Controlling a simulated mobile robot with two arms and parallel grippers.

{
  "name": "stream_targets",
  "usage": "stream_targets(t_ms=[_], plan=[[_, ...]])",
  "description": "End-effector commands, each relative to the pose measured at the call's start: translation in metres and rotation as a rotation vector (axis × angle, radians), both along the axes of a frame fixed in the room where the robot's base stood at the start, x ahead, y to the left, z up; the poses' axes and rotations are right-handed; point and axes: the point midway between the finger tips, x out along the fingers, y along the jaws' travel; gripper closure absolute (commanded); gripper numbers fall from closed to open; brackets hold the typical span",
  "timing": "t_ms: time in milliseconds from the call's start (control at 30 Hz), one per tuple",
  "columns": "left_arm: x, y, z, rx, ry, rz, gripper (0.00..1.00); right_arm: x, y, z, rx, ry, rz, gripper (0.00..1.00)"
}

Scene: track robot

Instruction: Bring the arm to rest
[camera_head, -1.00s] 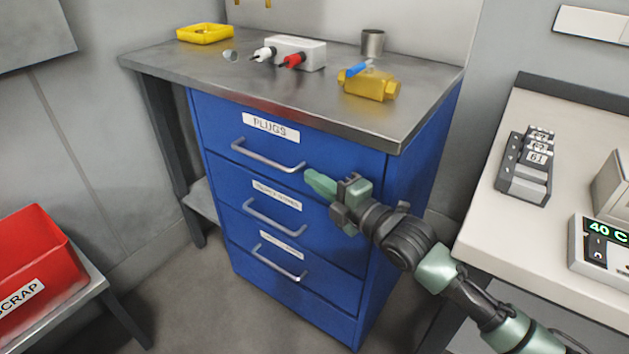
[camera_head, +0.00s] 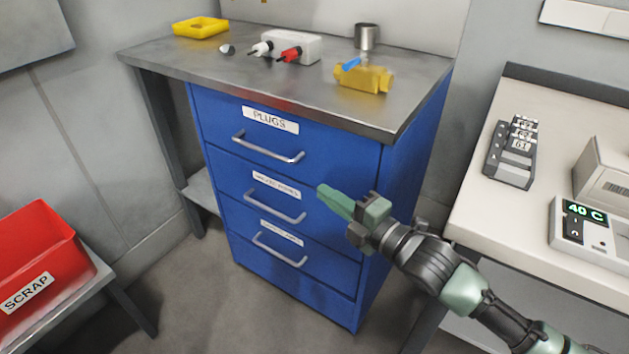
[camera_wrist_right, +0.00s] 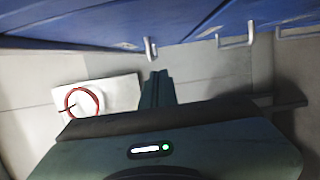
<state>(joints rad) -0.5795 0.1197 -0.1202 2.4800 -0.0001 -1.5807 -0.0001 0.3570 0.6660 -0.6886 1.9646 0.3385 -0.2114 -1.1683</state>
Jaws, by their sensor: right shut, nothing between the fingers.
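My right gripper (camera_head: 338,203) is shut and empty. In the head view it is in front of the blue drawer cabinet (camera_head: 330,166), to the right of the middle drawer's handle, and its arm comes in from the lower right. In the right wrist view its closed fingers (camera_wrist_right: 157,88) point toward the cabinet (camera_wrist_right: 100,28), whose handles (camera_wrist_right: 236,36) show along the top. The fingers look apart from the handles. My left gripper is not in view.
The cabinet's drawers look shut. A red scrap bin (camera_head: 38,262) is at left. A white bench (camera_head: 490,225) is at right, close to my arm.

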Motion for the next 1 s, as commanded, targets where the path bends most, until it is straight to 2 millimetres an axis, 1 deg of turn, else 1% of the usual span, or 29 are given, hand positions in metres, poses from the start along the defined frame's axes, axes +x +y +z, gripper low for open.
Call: stream_targets(t_ms=[33,200,367,467,567,667,700,767,800,833,900,1000], plan=[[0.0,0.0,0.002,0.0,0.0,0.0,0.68,-0.008,-0.005,0.0,-0.001,0.003,0.002,1.0],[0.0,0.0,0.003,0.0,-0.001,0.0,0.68,-0.021,-0.016,0.0,-0.001,0.002,0.001,1.0],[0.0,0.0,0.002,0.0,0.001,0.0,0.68,-0.024,-0.018,0.0,0.002,0.002,0.002,1.0],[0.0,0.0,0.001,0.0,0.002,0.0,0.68,-0.027,-0.017,-0.006,0.019,0.04,-0.01,1.0],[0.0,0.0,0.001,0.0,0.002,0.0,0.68,-0.037,-0.015,-0.028,0.085,0.186,-0.064,1.0],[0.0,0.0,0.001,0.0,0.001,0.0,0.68,-0.06,-0.02,-0.067,0.211,0.453,-0.194,1.0],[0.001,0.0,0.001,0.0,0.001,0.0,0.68,-0.072,-0.027,-0.085,0.273,0.579,-0.272,1.0],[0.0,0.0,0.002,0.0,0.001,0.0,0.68,-0.096,-0.042,-0.113,0.37,0.768,-0.41,1.0],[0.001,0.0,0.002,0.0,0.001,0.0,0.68,-0.113,-0.054,-0.131,0.432,0.88,-0.508,1.0],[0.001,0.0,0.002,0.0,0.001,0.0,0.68,-0.127,-0.062,-0.143,0.474,0.956,-0.578,1.0],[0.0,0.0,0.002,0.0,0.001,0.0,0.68,-0.155,-0.08,-0.164,0.552,1.092,-0.722,1.0],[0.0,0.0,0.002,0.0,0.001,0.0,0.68,-0.19,-0.099,-0.185,0.634,1.226,-0.891,1.0]])
